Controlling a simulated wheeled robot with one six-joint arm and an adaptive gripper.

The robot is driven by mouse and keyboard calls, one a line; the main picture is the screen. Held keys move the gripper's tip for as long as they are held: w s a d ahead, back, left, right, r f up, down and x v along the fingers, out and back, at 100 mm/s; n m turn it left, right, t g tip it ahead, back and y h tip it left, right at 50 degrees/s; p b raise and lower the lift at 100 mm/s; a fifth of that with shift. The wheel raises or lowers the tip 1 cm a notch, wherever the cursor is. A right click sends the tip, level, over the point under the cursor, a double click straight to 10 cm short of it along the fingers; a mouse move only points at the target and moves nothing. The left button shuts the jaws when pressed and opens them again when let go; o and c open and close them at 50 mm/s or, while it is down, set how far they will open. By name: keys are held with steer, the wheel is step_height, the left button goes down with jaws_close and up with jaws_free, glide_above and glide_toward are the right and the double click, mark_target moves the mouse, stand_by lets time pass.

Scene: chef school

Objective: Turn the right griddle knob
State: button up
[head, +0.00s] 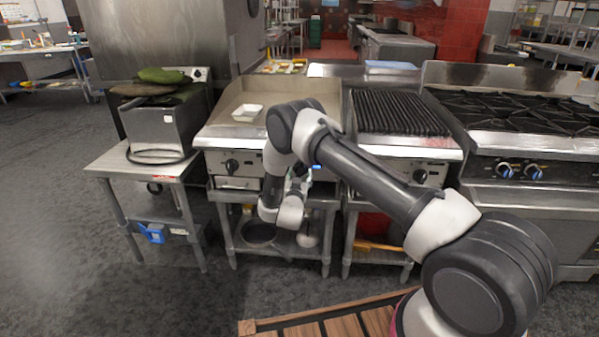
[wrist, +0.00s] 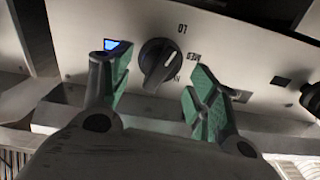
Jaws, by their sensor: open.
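The griddle (head: 290,90) stands left of the grill in the head view. Its left knob (head: 232,166) is in plain sight, while the right one is hidden behind my arm. In the wrist view a black round knob (wrist: 158,62) with a pale pointer line sits on the steel front panel (wrist: 215,55), beside a small blue light (wrist: 113,44). My gripper (wrist: 159,72) is open, its green-padded fingers on either side of this knob, with gaps visible. Contact is not visible. In the head view my gripper (head: 297,178) is at the griddle front, partly hidden by the arm.
Another dark knob (wrist: 312,97) shows at the wrist view's right edge. A white dish (head: 247,113) sits on the griddle. The ridged grill (head: 395,112) and the burner range (head: 520,110) stand to the right, a side table (head: 110,160) to the left. Floor at left is clear.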

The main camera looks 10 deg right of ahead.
mark_target(300, 173)
steer(key=shift+x, duration=1.95)
steer(key=shift+c, duration=0.2)
steer(key=c, duration=0.7)
